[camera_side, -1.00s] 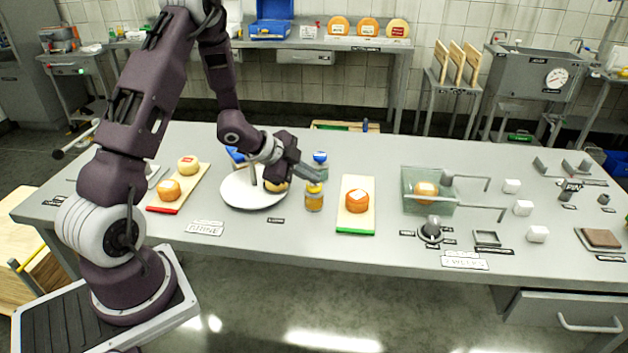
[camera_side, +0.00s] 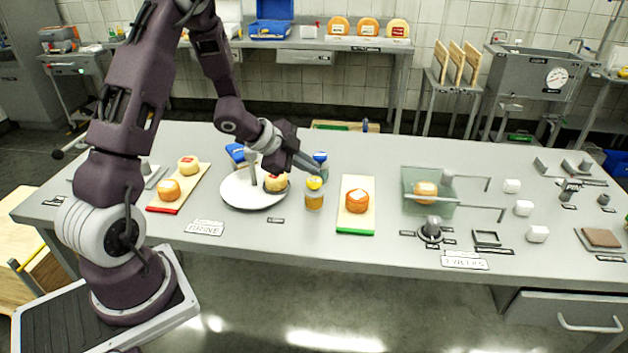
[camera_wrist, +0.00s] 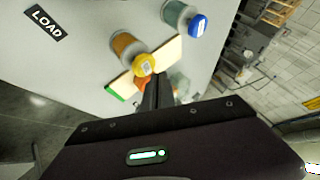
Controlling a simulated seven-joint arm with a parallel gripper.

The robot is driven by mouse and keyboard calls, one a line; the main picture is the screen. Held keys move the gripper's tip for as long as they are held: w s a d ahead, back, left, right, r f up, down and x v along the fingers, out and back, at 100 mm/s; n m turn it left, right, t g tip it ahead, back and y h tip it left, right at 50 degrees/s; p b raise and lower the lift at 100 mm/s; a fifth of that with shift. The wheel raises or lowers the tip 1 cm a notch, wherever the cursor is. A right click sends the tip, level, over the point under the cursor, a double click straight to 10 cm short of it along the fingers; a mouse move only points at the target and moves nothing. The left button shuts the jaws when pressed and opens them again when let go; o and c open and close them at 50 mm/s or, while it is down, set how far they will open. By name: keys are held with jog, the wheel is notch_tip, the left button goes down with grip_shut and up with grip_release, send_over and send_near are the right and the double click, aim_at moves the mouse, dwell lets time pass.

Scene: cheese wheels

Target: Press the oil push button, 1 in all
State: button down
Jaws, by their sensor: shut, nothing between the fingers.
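A jar with amber contents (camera_side: 314,202) and a yellow cap (camera_side: 314,183) stands upright on the table, right of the white round plate. In the wrist view the yellow cap (camera_wrist: 144,65) shows a pale mark on top, with the amber body (camera_wrist: 126,46) beside it. I see no readable oil label. My gripper (camera_side: 325,174) is shut and empty, slanting down to the right, its tips just above the yellow cap. In the wrist view the fingertips (camera_wrist: 160,76) lie beside the cap; contact cannot be told.
A blue-capped jar (camera_side: 320,158) stands just behind the yellow one. A green-ended board (camera_side: 356,226) with an orange cheese (camera_side: 358,200) lies to the right. The white plate (camera_side: 240,200) with a cheese (camera_side: 276,182) is on the left.

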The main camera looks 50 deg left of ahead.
aim_at(310, 181)
jog(key=shift+r, duration=2.5)
jog(key=s+d+r+n+y, duration=0.25)
jog(key=s+r+n, duration=0.2)
jog(key=r, duration=0.25)
jog(key=s+d+r+n+y, duration=0.2)
jog(key=s+r+n+y, duration=0.1)
jog(key=s+r, duration=0.3)
jog(key=s+d+n+g+h, duration=0.3)
jog(key=s+d, duration=0.9)
jog(key=s, duration=0.5)
jog(key=shift+s+d+h, duration=0.15)
jog(key=shift+d+h, duration=0.05)
jog(key=shift+h, duration=0.35)
